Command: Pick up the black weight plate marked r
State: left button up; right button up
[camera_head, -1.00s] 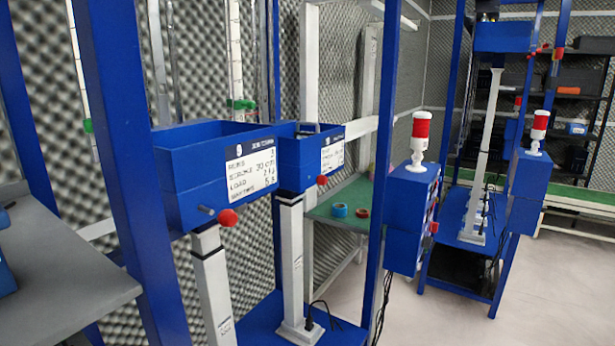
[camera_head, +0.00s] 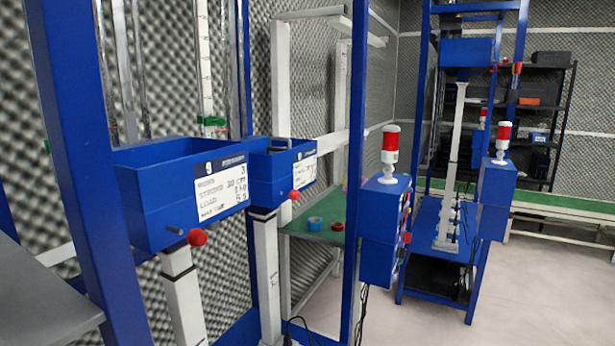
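I see no black weight plate marked r in the head view. Neither of my grippers is in view. Blue open-topped boxes stand on white columns at the left: a nearer box (camera_head: 165,222) with a white label and a red knob, and a second box (camera_head: 262,182) behind it. What lies inside the boxes is hidden by their walls.
A blue frame post (camera_head: 80,180) stands close on the left, beside a grey table (camera_head: 35,300). A green table (camera_head: 318,230) holds small rings. A blue rack (camera_head: 432,240) and black shelves (camera_head: 545,115) stand farther right. The pale floor (camera_head: 545,290) at right is clear.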

aim_at(270, 150)
jog(key=z, duration=1)
jog(key=i, duration=1.8)
jog(key=u, duration=3.15)
